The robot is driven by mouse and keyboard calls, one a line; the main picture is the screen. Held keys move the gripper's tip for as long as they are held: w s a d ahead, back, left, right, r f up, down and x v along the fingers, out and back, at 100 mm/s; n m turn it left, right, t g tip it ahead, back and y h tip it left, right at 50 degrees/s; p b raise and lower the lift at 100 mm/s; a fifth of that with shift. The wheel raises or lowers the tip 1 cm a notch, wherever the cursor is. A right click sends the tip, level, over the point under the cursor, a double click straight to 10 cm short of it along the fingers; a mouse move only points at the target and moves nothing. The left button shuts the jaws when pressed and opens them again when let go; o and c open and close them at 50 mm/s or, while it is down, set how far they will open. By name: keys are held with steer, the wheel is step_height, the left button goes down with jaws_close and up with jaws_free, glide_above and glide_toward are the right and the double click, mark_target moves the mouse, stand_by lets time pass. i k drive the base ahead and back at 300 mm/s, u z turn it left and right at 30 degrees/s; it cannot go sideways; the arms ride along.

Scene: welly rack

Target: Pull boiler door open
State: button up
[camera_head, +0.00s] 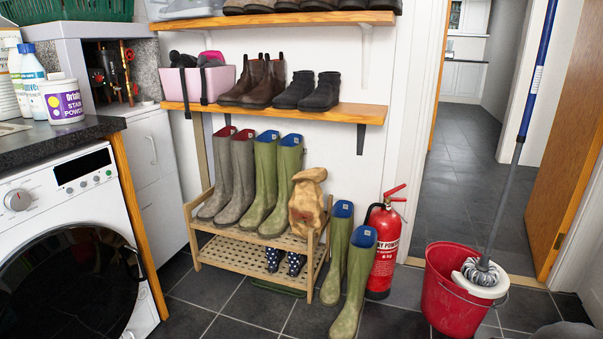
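A white cabinet front (160,180) stands between the washing machine and the welly rack, below an open recess with pipes. It looks like the boiler casing, though no label shows. A slim handle (153,149) is on its upper part, and the front looks closed. A seam runs across it below the handle. Its lower left part is hidden behind the washing machine's wooden end panel. My gripper is not in view.
The washing machine (60,210) stands close on the left. The welly rack (225,250) is close on the right. Green wellies (352,285), a fire extinguisher (384,245) and a red mop bucket (450,300) stand on the floor. Tiled floor (250,305) shows in front.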

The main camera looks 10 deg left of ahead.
mark_target(138, 141)
steer(key=u, duration=0.9)
steer(key=i, duration=0.95)
steer(key=u, duration=0.8)
steer(key=i, duration=1.7)
steer(key=z, duration=0.1)
